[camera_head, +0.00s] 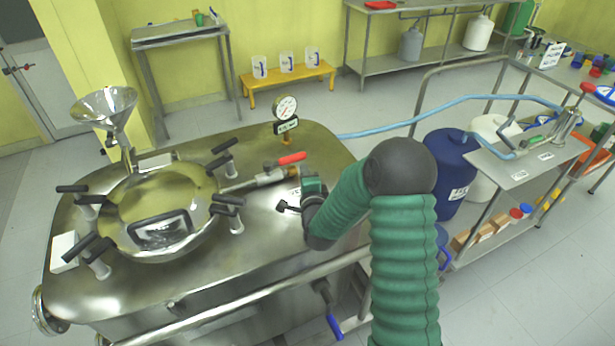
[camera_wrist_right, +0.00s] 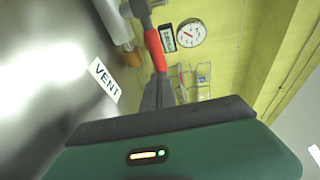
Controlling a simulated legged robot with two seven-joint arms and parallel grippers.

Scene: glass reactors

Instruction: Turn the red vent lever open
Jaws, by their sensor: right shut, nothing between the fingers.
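The red vent lever (camera_head: 291,158) sits on a metal valve (camera_head: 270,176) on top of the steel reactor (camera_head: 330,155). In the head view it slants slightly upward to the right. My right gripper (camera_head: 284,207) is shut and empty, in front of the lever and apart from it in this view. In the right wrist view the red lever (camera_wrist_right: 155,50) reaches down to just beyond my dark fingertips (camera_wrist_right: 158,80); whether they touch it I cannot tell. A white VENT label (camera_wrist_right: 104,80) lies beside the lever. My left gripper is not in view.
A pressure gauge (camera_head: 285,108) stands behind the lever. The round hatch (camera_head: 160,215) with several black-handled clamps is at the left, a steel funnel (camera_head: 104,105) behind it. A blue hose (camera_head: 430,112) runs right to a steel cart (camera_head: 520,172). A rail (camera_head: 250,300) crosses the front.

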